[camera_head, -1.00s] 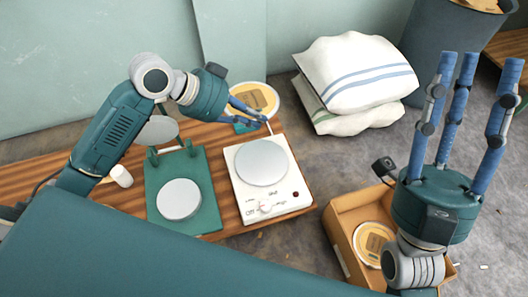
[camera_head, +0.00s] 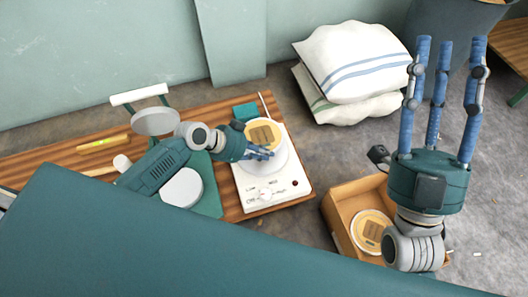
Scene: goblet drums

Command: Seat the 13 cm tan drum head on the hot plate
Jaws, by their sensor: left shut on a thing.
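The tan drum head (camera_head: 264,133), a round tan disc with a pale rim and a darker patch, is in my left gripper (camera_head: 259,153). The gripper is shut on its near edge. The drum head overlaps the back part of the hot plate's round grey plate (camera_head: 268,168); I cannot tell whether it touches. The white hot plate (camera_head: 283,190) has a dial and markings at its front and stands on the wooden bench. My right gripper (camera_head: 446,62) is open and empty, its fingers pointing up at the right.
A cardboard box (camera_head: 340,207) on the floor holds another tan disc (camera_head: 370,231). A green press (camera_head: 208,199) with grey round plates stands left of the hot plate. A teal block (camera_head: 246,111) lies behind it. White sacks (camera_head: 355,68) and a dark bin (camera_head: 450,35) are behind.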

